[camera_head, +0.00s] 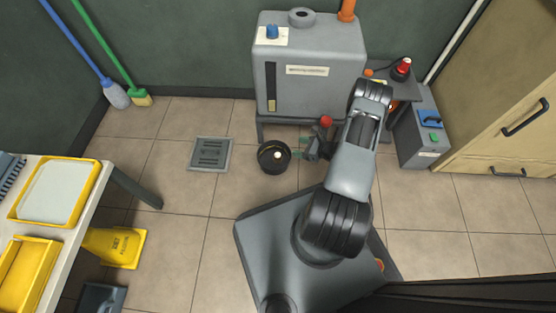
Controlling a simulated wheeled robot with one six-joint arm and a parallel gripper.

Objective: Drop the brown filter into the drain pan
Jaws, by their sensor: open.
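My gripper (310,150) is open at the end of my arm, low in front of the grey press. Its fingers are small and dark here and partly hidden by my wrist. A dark round pan-like thing (263,164) is just left of my gripper, with a small pale spot in its middle. I cannot tell whether this is the drain pan or the filter. On the left table are a yellow tray with a pale grey inside (95,178) and a deeper yellow tray (45,262). I cannot make out a clearly brown filter.
The grey press (310,70) stands at the back wall, with a red knob (326,121) near my gripper. A grey control box (422,130) and a wooden cabinet (510,90) are at right.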

